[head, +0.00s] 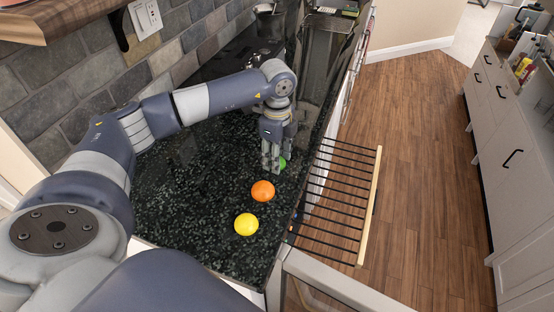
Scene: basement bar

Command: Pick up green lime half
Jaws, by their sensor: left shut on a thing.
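The green lime half (282,163) is a small bright green shape at the fingertips of my left gripper (272,167). The gripper points down over the dark speckled countertop (200,190) and is shut on the lime half. The fingers hide most of the lime. I cannot tell whether the lime touches the counter. My right gripper is not in view.
An orange fruit (262,191) and a yellow fruit (246,224) lie on the counter in front of the gripper. A wire rack with a wooden front (369,205) sticks out over the wood floor (415,150) at the right. A stone-tile wall (70,90) stands behind the arm.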

